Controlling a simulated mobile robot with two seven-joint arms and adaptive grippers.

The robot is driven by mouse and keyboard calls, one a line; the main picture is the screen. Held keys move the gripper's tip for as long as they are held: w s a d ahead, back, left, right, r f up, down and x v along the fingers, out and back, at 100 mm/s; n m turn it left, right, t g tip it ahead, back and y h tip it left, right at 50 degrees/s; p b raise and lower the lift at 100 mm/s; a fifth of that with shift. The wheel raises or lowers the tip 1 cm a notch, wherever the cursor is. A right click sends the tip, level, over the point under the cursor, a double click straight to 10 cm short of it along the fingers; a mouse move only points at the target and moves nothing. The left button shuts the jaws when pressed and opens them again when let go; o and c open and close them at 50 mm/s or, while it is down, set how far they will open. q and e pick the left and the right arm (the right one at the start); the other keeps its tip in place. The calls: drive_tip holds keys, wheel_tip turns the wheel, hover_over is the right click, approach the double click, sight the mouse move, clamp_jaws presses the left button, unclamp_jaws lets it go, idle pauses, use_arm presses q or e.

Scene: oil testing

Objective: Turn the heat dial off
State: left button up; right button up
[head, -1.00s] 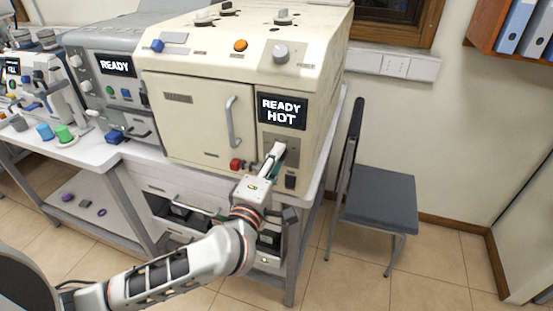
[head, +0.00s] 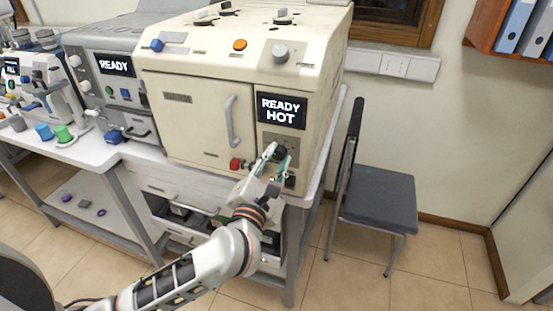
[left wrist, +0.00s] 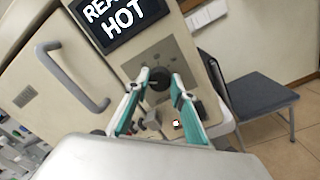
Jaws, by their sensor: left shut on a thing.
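The cream oven-like machine (head: 192,120) has a display (head: 282,111) reading "READY HOT". Below the display is a panel with a black round dial (head: 280,151), largely covered by my gripper. The dial shows better in the left wrist view (left wrist: 159,79), between the two fingertips. My left gripper (head: 278,153) is shut on the dial, with one green-and-white finger on each side of it. The gripper also shows in the left wrist view (left wrist: 160,77). The dial's pointer mark is too small to read. My right gripper is in neither view.
A vertical door handle (head: 232,121) is left of the dial. A red knob (head: 235,164) sits low beside the panel. A dark switch (head: 290,182) is just below the gripper. A grey chair (head: 378,200) stands right, with open floor around it.

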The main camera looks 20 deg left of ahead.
use_arm(q)
drive_tip(key=shift+n, duration=0.6)
drive_tip(key=o, duration=1.1)
drive_tip(key=s, duration=1.2)
drive_tip(key=shift+f, duration=0.2)
